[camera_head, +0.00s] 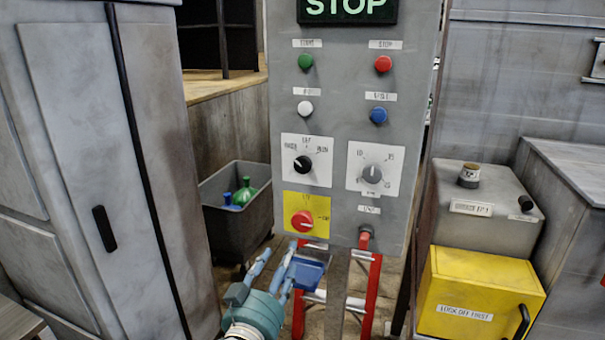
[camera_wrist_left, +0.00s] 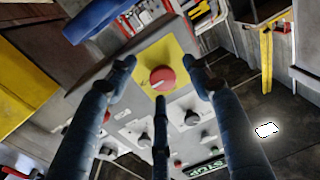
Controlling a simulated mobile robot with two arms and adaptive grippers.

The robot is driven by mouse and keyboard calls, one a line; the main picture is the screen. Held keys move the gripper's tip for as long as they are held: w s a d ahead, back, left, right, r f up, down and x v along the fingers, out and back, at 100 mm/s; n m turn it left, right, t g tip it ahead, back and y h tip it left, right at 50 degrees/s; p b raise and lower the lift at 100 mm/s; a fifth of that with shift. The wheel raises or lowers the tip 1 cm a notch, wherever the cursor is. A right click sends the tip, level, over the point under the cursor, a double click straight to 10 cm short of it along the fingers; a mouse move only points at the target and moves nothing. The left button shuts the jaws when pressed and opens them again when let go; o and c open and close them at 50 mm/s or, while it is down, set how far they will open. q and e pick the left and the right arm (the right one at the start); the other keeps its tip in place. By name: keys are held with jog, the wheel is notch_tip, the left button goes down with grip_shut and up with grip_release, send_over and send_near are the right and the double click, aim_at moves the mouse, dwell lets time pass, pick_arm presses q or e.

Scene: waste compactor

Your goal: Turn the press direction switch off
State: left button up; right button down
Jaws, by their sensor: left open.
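The black selector knob (camera_head: 303,163), on a white plate with small labels, is at the left of the grey control panel (camera_head: 335,130). I take it for the press direction switch; its exact pointer position is hard to read. My left gripper (camera_head: 277,256) is open and empty, below and in front of the yellow plate. In the left wrist view its fingers (camera_wrist_left: 162,85) spread around the red knob's outline, with the black knob (camera_wrist_left: 191,117) beyond. Contact is not visible. My right gripper is out of view.
A grey dial (camera_head: 372,174) sits right of the black knob, with several coloured buttons above. A red handle (camera_head: 364,238) sticks out lower right. A tall cabinet (camera_head: 85,150) stands left, a yellow box (camera_head: 475,295) right.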

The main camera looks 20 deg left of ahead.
aim_at(302, 165)
pick_arm(q)
notch_tip(302, 165, up, 15)
jog(key=s+d+t+h, duration=0.1)
jog(key=s+t, duration=0.1)
jog(key=t, duration=0.2)
jog(key=p+x, duration=0.3)
jog(key=x, duration=0.6)
jog(key=shift+w+d, duration=0.2)
jog(key=shift+w, duration=0.2)
jog(key=shift+w+p, duration=0.3)
jog(key=shift+w, duration=0.25)
jog(key=shift+r, duration=0.1)
jog(key=c, duration=1.1)
